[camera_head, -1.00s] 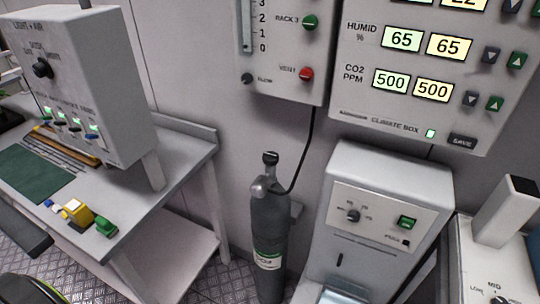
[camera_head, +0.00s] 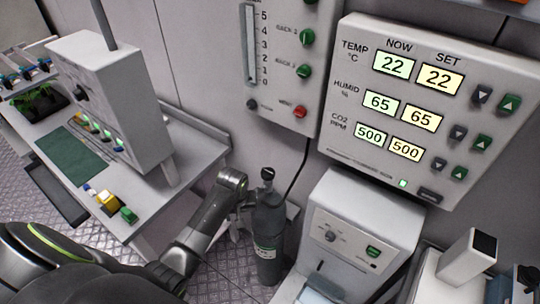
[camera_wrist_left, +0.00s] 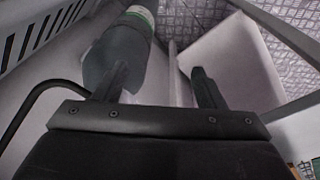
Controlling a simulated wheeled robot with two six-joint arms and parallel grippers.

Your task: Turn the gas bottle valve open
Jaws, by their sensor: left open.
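The gas bottle (camera_head: 268,240) is a dark grey cylinder with a pale label, standing upright by the wall. Its black valve knob (camera_head: 267,174) sits on top, with a thin black hose leading up from the neck. My left arm reaches in from the lower left, and its wrist is close to the left of the bottle's top. In the left wrist view, my left gripper (camera_wrist_left: 158,85) is open with nothing between its fingers. The bottle's body (camera_wrist_left: 120,48) lies beyond the left finger there; I cannot tell if they touch. The valve knob is not visible in that view. My right gripper is not in view.
A grey cabinet (camera_head: 365,225) stands close to the bottle's right. A workbench (camera_head: 200,150) with a control box (camera_head: 105,85) is at the left. The climate box (camera_head: 345,100) hangs on the wall above.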

